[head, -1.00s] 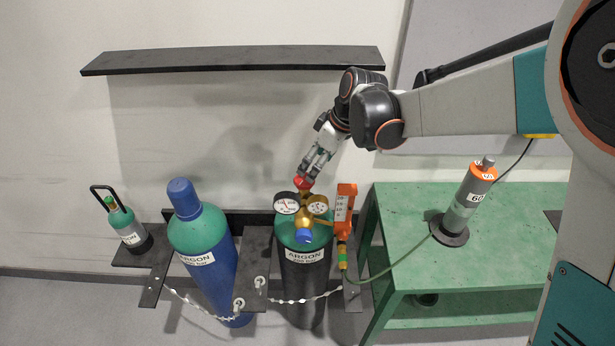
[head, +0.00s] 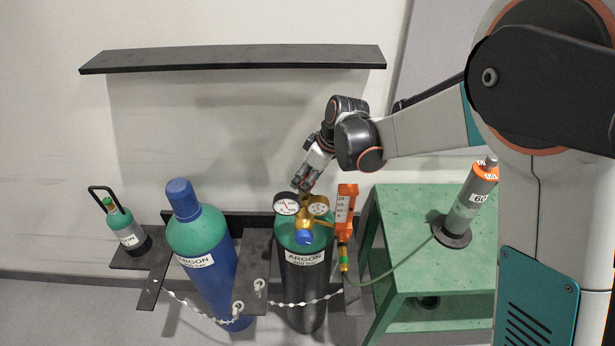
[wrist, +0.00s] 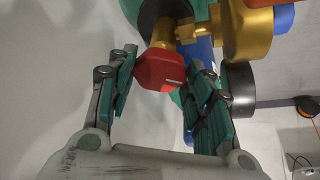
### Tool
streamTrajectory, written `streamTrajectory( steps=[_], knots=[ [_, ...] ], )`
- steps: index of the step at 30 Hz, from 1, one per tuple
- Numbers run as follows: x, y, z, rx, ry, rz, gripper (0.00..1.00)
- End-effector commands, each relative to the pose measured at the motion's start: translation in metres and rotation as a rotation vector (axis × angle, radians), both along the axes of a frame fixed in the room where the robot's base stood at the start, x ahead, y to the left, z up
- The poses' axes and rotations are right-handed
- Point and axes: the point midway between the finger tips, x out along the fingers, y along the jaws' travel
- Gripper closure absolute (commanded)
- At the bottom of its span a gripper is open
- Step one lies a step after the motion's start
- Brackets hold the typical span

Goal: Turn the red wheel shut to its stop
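The red wheel (wrist: 160,72) shows in the wrist view between the two fingers of my gripper (wrist: 165,75). It is faceted, with a short white mark on its face, and sits on a brass stem of the regulator (wrist: 256,32). One finger is on each side of it, close to its edges; I cannot tell if either touches. The fingers stand apart, with nothing lifted or held free. In the head view, my gripper (head: 302,184) is just above the dark argon cylinder (head: 306,285) with the green top and hides most of the wheel.
Two gauges (head: 286,204) (head: 318,206) and an orange flowmeter (head: 346,205) crowd close around the wheel. A blue argon cylinder (head: 205,265) stands to the left. A green table (head: 410,215) with a grey cylinder (head: 470,205) is at right. A dark shelf (head: 230,60) runs above.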

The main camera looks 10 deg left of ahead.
Motion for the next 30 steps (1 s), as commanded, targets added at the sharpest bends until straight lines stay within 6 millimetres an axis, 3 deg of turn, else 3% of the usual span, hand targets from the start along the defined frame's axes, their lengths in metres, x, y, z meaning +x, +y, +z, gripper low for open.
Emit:
streamTrajectory(
  steps=[14, 30],
  knots=[
    [-0.0010, -0.0001, -0.0006, -0.001, 0.000, -0.053, 0.77],
    [-0.0049, 0.0028, -0.0009, -0.001, -0.002, -0.486, 0.77]
  ],
)
